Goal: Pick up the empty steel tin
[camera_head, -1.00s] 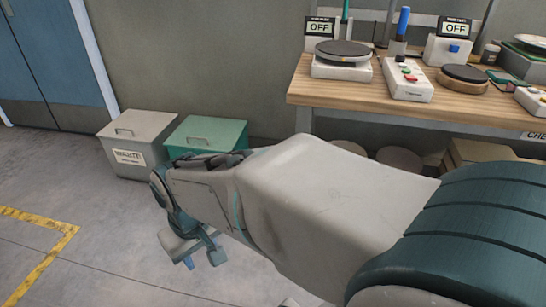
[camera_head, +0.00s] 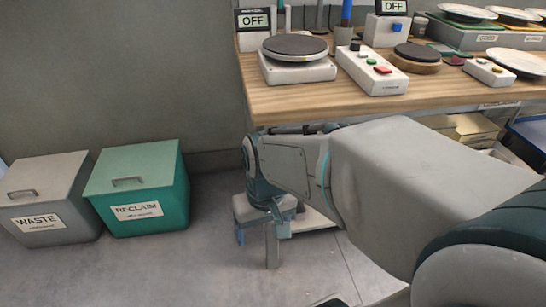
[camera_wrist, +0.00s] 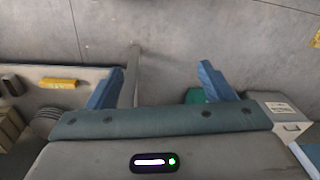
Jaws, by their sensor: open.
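I cannot make out a steel tin in either view. My gripper (camera_head: 262,230) hangs low beside the bench in the head view, below the level of the bench top. My arm hides part of the space under the bench.
The wooden bench (camera_head: 290,103) holds a hotplate (camera_head: 297,68), a button box (camera_head: 371,70), a dark disc on a wooden base (camera_head: 416,58) and plates (camera_head: 468,13).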

